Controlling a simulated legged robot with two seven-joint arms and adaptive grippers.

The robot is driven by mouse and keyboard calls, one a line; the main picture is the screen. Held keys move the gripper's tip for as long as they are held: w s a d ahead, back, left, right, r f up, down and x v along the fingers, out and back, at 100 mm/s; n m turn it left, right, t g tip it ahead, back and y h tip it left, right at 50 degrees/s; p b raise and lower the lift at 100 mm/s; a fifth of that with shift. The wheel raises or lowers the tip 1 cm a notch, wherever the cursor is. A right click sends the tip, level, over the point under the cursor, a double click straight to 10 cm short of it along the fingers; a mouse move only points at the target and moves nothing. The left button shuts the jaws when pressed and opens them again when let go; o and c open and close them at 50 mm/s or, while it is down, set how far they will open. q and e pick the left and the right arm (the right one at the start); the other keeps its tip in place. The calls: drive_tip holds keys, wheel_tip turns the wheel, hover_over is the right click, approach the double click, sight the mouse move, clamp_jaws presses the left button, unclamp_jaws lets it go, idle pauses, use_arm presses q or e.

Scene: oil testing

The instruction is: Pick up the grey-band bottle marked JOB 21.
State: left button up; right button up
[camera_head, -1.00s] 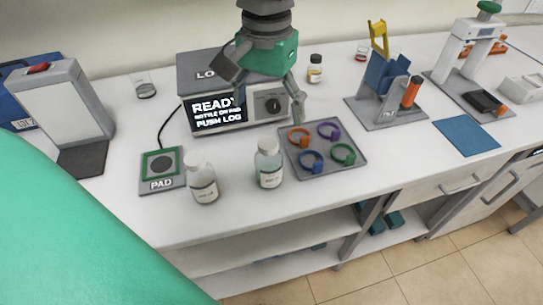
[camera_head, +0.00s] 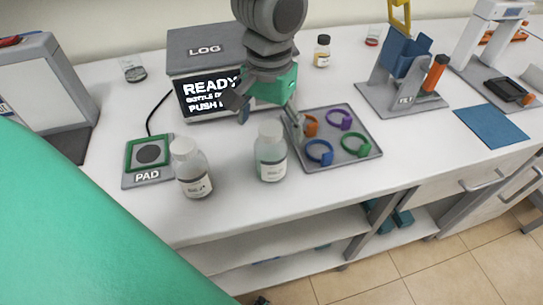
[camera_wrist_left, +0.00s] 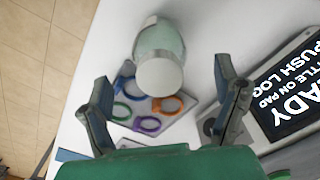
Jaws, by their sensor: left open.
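Two clear bottles with white caps and white labels stand upright near the bench's front edge. The left bottle (camera_head: 191,172) is beside the pad; the right bottle (camera_head: 270,158) is beside the ring tray. Their label print is too small to read as JOB 21, and I cannot tell which has a grey band. My left gripper (camera_head: 270,118) is open and empty, above and just behind the right bottle. In the left wrist view, a white-capped bottle (camera_wrist_left: 160,50), apparently the right one, shows ahead between the spread fingers, apart from them. My right gripper is out of view.
A LOG box (camera_head: 205,50) with a READY screen stands behind the gripper. A pad (camera_head: 133,180) lies at left. A grey tray (camera_head: 368,151) holds orange, purple, blue and green rings. A blue mat (camera_head: 490,126) lies at right.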

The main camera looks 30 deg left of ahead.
sight(271, 148)
use_arm(q)
drive_tip(key=shift+w+f, duration=0.1)
drive_tip(key=shift+f, duration=0.6)
wheel_tip(271, 148, down, 5)
drive_tip(key=shift+f, duration=0.1)
drive_tip(key=shift+c, duration=0.8)
drive_tip(key=c, duration=1.5)
